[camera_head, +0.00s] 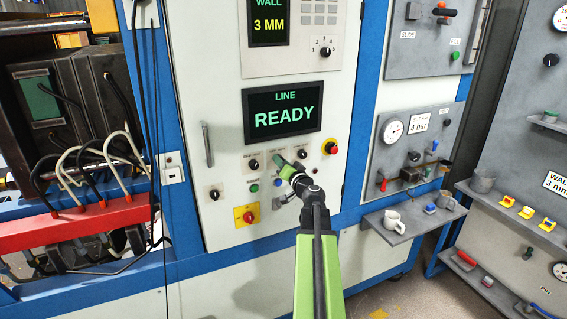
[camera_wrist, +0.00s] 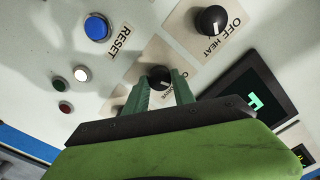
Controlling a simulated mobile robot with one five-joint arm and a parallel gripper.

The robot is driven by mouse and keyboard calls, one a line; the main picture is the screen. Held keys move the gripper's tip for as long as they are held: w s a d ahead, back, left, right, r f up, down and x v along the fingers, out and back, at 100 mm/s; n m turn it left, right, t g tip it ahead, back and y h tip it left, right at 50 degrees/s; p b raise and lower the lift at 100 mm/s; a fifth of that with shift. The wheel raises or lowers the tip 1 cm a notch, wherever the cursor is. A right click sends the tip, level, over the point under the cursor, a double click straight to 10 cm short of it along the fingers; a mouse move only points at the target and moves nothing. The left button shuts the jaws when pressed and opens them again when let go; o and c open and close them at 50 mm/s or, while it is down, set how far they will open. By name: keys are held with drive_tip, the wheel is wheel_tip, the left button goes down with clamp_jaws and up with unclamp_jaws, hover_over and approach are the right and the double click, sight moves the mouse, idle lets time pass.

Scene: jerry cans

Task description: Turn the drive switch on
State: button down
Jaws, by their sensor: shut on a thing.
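The drive switch (camera_wrist: 159,75) is a small black round knob on a pale label plate in the wrist view. Part of a label, seemingly ending in "DRIVE", shows beside it. My gripper (camera_wrist: 161,84) has its two green fingers on either side of the knob, shut on it. The knob's pointer is hard to make out between the fingers. In the head view my gripper (camera_head: 278,161) reaches the row of knobs on the white cabinet, and hides the held knob. The screen (camera_head: 282,111) above reads "LINE READY".
Beside it are a heat knob (camera_wrist: 212,20), a blue reset button (camera_wrist: 97,26) and small lamps (camera_wrist: 82,74).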

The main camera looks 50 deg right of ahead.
drive_tip(key=shift+f+m, duration=0.1)
drive_tip(key=shift+m, duration=4.7)
drive_tip(key=c, duration=1.1)
unclamp_jaws()
drive_tip(key=shift+o, duration=0.2)
